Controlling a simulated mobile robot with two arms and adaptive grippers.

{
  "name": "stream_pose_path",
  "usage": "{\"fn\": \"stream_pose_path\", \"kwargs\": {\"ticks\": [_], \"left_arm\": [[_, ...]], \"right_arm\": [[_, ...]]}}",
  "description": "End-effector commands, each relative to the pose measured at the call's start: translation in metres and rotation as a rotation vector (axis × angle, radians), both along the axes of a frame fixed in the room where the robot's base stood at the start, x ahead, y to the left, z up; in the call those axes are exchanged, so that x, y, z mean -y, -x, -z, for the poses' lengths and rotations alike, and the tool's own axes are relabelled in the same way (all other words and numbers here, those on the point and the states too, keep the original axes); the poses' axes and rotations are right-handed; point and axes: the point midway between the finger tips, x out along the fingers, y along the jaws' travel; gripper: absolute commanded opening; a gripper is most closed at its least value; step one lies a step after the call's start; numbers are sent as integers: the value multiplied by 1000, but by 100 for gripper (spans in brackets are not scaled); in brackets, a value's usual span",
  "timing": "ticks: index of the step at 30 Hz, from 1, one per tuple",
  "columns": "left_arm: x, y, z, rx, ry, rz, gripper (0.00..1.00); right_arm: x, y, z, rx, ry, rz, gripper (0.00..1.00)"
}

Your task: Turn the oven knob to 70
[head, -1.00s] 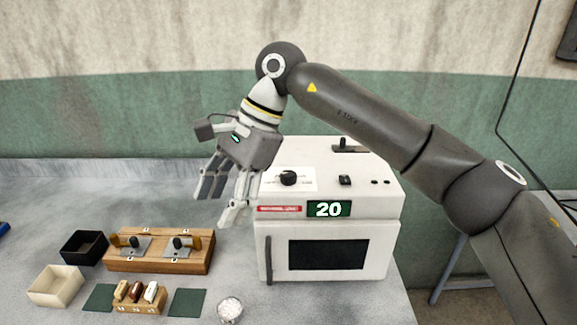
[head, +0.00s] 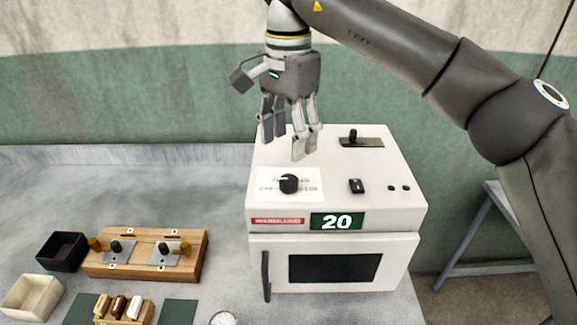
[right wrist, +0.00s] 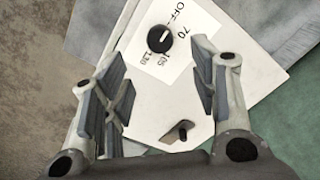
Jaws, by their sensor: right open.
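The black oven knob (head: 289,184) sits on a white label on top of the white oven (head: 262,215). The green display (head: 337,221) reads 20. My right gripper (head: 288,140) points down above the back of the oven top, above and behind the knob. In the right wrist view the knob (right wrist: 160,39) lies beyond the fingertips, between the two fingers, with label marks OFF, 70, 105 and 130 around it. My right gripper (right wrist: 165,88) is open and empty. My left gripper is not in view.
A black switch (head: 357,186) and a lever (head: 354,136) stand on the oven top. On the table at left are a wooden board with two fittings (head: 100,262), a black box (head: 62,250), a cream box (head: 30,297) and a small rack (head: 122,319).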

Motion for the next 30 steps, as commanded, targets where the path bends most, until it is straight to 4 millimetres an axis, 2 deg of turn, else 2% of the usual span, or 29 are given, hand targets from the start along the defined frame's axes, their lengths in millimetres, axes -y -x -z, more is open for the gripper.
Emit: {"fn": "stream_pose_path", "kwargs": {"ticks": [3,6,10,13,19,25,30], "left_arm": [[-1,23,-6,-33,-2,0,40],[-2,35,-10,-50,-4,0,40],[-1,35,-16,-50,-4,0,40],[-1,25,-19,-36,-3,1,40],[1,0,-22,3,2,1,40],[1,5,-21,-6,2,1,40],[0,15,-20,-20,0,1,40]], "right_arm": [[1,0,23,-5,1,0,54],[1,0,42,-5,1,0,54],[0,1,63,-4,-1,1,54],[0,0,74,-2,-1,1,54],[0,0,83,-1,-2,1,54],[0,0,84,-1,-2,1,54],[0,0,84,-1,-2,1,34]]}}
